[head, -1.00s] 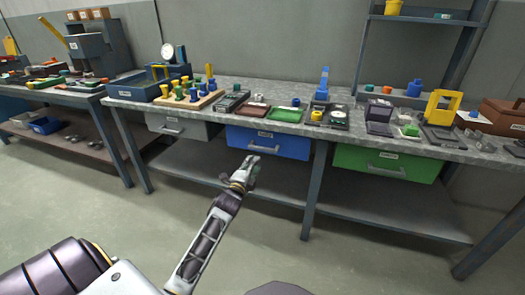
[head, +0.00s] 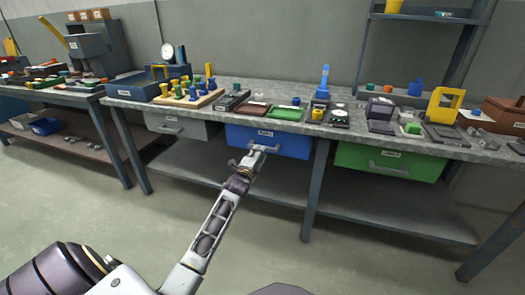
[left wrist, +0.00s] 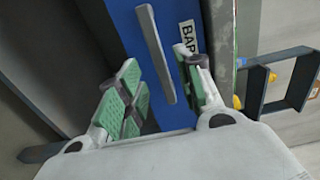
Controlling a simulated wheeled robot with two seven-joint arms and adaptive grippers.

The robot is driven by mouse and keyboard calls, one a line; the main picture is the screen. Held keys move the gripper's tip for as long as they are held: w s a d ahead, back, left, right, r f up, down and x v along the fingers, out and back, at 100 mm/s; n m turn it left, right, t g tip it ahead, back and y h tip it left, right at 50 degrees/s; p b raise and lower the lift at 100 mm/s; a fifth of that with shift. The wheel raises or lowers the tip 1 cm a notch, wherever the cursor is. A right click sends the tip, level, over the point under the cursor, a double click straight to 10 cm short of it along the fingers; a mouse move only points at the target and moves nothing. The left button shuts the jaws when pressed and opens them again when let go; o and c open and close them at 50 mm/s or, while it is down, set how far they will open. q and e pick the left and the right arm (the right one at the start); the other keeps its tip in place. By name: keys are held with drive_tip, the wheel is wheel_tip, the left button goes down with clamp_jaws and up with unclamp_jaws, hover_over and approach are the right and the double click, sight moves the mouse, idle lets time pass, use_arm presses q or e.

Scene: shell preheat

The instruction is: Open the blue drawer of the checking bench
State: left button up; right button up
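The blue drawer (head: 290,143) sits under the worktop of the checking bench (head: 330,128), between a grey and a green drawer. It looks closed. Its grey bar handle (left wrist: 155,50) stands out from the blue front in the left wrist view, beside a white label (left wrist: 188,40). My left gripper (head: 257,150) is at the handle in the head view. In the left wrist view its green-padded fingers (left wrist: 165,92) are apart, with the near end of the handle between them. I see no clear contact. My right gripper is not in view.
The grey drawer (head: 177,126) is to the left and the green drawer (head: 390,162) to the right. A bench leg (head: 315,190) stands just right of the blue drawer. Trays and small parts crowd the worktop. The floor in front is clear.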

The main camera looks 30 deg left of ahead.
use_arm(q)
drive_tip(key=shift+b+x, duration=1)
drive_tip(key=shift+x, duration=1.75)
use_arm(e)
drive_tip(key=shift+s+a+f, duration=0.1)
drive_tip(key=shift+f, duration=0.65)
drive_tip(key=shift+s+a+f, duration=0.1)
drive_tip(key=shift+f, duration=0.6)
use_arm(q)
drive_tip(key=shift+c, duration=0.4)
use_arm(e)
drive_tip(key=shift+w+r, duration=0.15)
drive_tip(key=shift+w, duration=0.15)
use_arm(q)
drive_tip(key=shift+c, duration=1.1)
clamp_jaws()
